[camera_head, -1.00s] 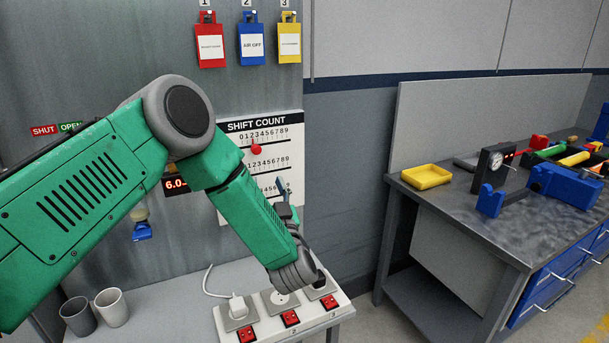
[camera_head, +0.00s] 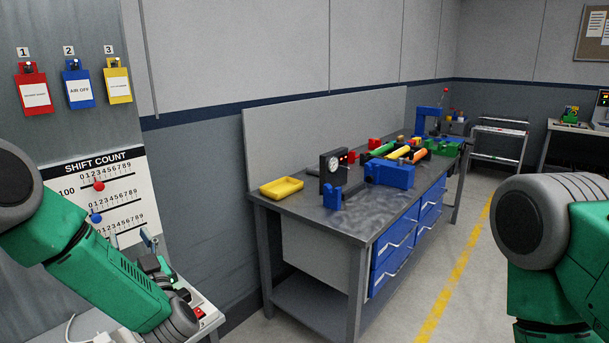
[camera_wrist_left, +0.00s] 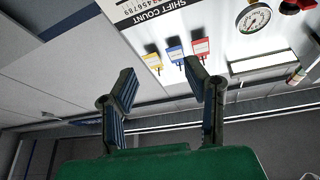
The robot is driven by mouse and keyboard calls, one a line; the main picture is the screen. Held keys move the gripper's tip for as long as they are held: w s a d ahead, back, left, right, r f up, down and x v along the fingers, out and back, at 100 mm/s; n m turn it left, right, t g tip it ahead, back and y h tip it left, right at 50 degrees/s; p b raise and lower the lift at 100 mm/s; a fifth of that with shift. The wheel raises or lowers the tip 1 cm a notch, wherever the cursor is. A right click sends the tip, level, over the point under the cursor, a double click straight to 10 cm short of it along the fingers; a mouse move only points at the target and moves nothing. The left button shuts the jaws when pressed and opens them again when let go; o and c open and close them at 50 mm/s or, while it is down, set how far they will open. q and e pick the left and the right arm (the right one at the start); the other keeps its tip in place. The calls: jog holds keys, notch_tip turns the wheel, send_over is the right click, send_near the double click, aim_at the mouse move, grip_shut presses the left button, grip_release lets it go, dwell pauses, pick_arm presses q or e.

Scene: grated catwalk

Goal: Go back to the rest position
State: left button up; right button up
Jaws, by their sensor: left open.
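My left gripper (camera_head: 147,243) is partly seen past my green left forearm, in front of the shift count board (camera_head: 105,172). In the left wrist view its two ridged fingers (camera_wrist_left: 161,80) stand wide apart with nothing between them. The board shows upside down beyond them in that view. My right arm's green and grey links enter at the right edge of the head view. The right gripper is out of the picture.
Red (camera_head: 33,95), blue (camera_head: 78,91) and yellow (camera_head: 117,87) tags hang on the panel. A workbench (camera_head: 345,228) carries a yellow tray (camera_head: 282,187), a gauge box (camera_head: 333,170) and a blue vise (camera_head: 389,173). Open floor lies right of the bench.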

pick_arm(q)
jog(key=s+d+f+m+g+h+b, duration=0.1)
jog(key=s+d+f+m+h+b, duration=0.2)
jog(key=f, duration=0.6)
jog(key=s+d+f+m+g+h+b, duration=0.1)
jog(key=s+d+f+m+h, duration=0.2)
jog(key=f+h, duration=0.5)
jog(key=s+d+f+m+g+h+b, duration=0.1)
jog(key=s+d+f+g+h+b, duration=0.3)
jog(key=f, duration=0.7)
jog(key=s+a+f+g+b, duration=0.2)
jog(key=s+f+g, duration=0.2)
jog(key=s+f, duration=1)
jog(key=s+a+f+g+b, duration=0.1)
jog(key=s+g, duration=0.4)
jog(key=s, duration=1.2)
jog(key=shift+s+a+f+g+b, duration=0.3)
jog(key=shift+a+g+b, duration=0.1)
jog(key=shift+a+b, duration=0.15)
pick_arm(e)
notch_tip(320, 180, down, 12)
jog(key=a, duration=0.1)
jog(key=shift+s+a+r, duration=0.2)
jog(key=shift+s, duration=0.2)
pick_arm(q)
jog(key=shift+d, duration=0.15)
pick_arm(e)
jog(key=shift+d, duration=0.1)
